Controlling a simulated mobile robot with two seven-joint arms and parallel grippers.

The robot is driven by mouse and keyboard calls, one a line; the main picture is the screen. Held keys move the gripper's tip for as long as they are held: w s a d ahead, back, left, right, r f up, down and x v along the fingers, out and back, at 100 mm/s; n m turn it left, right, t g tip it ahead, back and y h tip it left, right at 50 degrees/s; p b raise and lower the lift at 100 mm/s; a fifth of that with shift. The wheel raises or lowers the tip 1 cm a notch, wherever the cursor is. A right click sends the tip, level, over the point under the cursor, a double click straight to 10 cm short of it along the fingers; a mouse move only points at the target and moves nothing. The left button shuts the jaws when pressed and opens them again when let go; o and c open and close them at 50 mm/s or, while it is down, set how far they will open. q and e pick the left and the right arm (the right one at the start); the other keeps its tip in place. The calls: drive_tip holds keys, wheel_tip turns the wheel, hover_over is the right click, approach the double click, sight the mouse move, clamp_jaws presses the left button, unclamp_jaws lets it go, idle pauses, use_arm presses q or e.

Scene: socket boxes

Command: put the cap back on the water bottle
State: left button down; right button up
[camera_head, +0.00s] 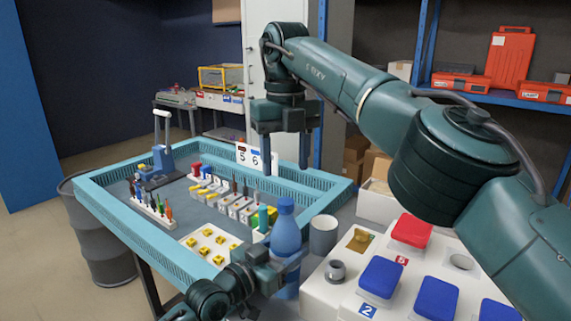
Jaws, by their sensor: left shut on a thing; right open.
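A blue water bottle (286,232) stands upright near the front right corner of the turquoise-rimmed tray. My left gripper (285,264) is shut on the bottle's lower body, from the left. The bottle's narrow top is blue; I cannot tell whether it is bare neck or a cap. No separate cap can be made out with certainty. My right gripper (285,154) is open and empty, with its fingers pointing down. In the picture it is above the bottle, over the tray's far right part; its depth relative to the bottle is unclear.
A grey cup (323,235) stands right of the bottle. The white socket box (390,257) has blue and red lids and a small grey round part (335,270). The turquoise tray (115,212) holds tools and blocks. A numbered sign (249,156) stands near my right gripper.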

use_arm(q)
drive_tip(key=shift+c, duration=2.1)
unclamp_jaws()
use_arm(e)
drive_tip(key=shift+f, duration=0.2)
use_arm(q)
drive_tip(key=v, duration=1.3)
drive_tip(key=shift+s, duration=0.1)
